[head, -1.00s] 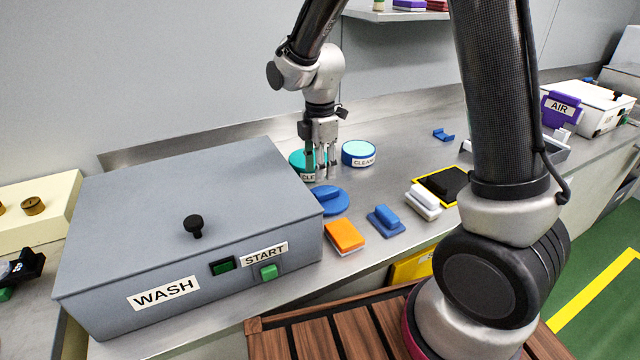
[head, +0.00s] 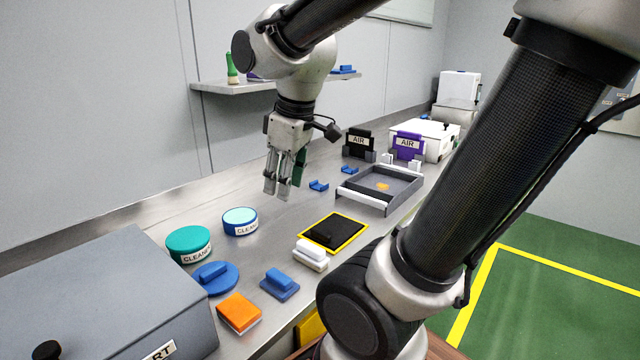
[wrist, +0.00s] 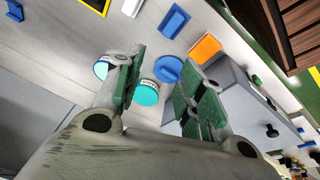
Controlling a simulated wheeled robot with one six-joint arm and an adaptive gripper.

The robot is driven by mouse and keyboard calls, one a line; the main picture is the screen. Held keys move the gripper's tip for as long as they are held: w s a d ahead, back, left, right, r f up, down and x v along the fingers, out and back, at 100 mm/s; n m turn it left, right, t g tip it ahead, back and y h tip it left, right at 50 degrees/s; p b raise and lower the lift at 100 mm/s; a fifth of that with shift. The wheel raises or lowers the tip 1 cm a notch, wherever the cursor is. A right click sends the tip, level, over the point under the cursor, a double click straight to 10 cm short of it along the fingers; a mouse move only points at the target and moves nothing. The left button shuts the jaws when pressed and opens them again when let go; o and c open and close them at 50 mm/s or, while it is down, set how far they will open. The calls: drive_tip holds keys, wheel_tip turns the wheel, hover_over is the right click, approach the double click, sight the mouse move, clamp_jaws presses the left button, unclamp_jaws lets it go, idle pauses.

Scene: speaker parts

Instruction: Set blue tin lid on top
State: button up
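The blue tin lid (head: 215,277), a round disc with a raised grip bar, lies on the steel bench. A teal tin (head: 188,243) with a "CLEAN" label stands just behind it, and a blue tin (head: 240,220) with a pale mint top stands farther right. My gripper (head: 277,192) is above the bench, to the right of both tins and apart from them. In the wrist view, my gripper (wrist: 160,95) has its fingers apart with nothing held. The lid (wrist: 168,68), teal tin (wrist: 146,92) and partly hidden blue tin (wrist: 102,66) show beyond the fingers.
The grey wash box (head: 100,290) stands at the left. An orange block (head: 239,312), a blue block (head: 280,284), a white block (head: 310,254) and a yellow-edged black pad (head: 334,232) line the front. A grey tray (head: 380,187) lies farther right.

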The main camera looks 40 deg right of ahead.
drive_tip(key=s+d+m+t, duration=0.1)
drive_tip(key=s+d+m, duration=0.2)
drive_tip(key=s+m, duration=0.2)
drive_tip(key=shift+s+r+m, duration=0.35)
drive_tip(key=shift+s+m, duration=0.05)
drive_tip(key=shift+s, duration=0.85)
